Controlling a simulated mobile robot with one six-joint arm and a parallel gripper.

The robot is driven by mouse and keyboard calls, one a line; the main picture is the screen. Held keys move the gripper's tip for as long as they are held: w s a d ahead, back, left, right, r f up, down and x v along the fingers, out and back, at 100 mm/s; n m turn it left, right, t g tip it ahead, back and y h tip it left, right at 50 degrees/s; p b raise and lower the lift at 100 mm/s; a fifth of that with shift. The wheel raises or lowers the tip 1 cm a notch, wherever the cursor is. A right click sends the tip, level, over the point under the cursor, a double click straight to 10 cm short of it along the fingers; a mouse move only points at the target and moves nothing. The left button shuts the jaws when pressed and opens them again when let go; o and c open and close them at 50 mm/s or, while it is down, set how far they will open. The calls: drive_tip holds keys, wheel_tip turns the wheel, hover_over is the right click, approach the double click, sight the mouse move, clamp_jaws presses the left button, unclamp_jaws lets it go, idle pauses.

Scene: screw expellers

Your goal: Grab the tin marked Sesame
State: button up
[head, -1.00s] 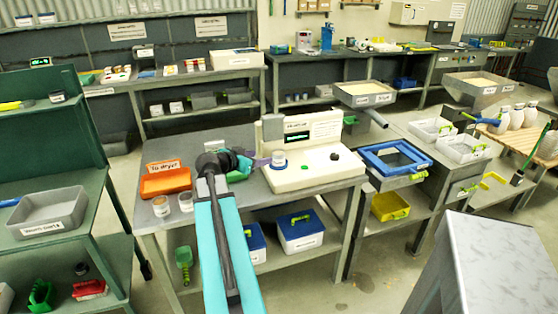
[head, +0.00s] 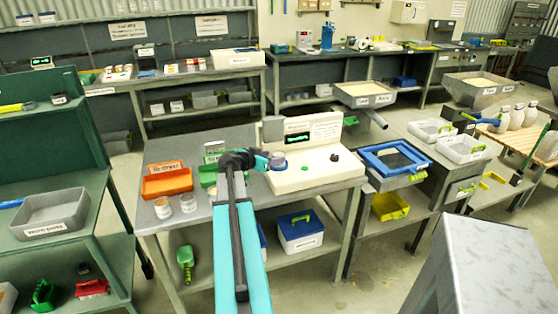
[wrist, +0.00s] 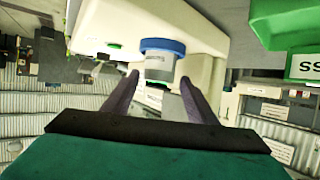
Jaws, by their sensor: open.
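A small grey tin (wrist: 160,66) sits at the blue ring (wrist: 163,45) on the white machine in the wrist view. It also shows in the head view (head: 278,158), partly behind my gripper; I cannot read its marking. My gripper (wrist: 159,77) is open, with one dark finger on each side of the tin and no clear contact. In the head view my gripper (head: 264,163) is at the machine's left side. Two more small tins, a left one (head: 162,208) and a right one (head: 188,203), stand at the table's front left; their labels are unreadable.
The white machine (head: 310,178) with a lit display fills the table's right half. An orange tray (head: 167,185) and a green container (head: 208,175) stand left of my arm. A blue-framed sieve (head: 392,162) is to the right.

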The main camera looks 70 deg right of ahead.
sight(276, 155)
drive_tip(key=shift+d, duration=0.1)
idle(0.3)
drive_tip(key=shift+p+x, duration=1)
drive_tip(key=shift+x, duration=0.95)
drive_tip(key=shift+s+d+f, duration=0.15)
drive_tip(key=shift+s+d, duration=0.2)
drive_tip(key=shift+d, duration=0.2)
drive_tip(key=c, duration=1)
drive_tip(key=shift+o, duration=0.2)
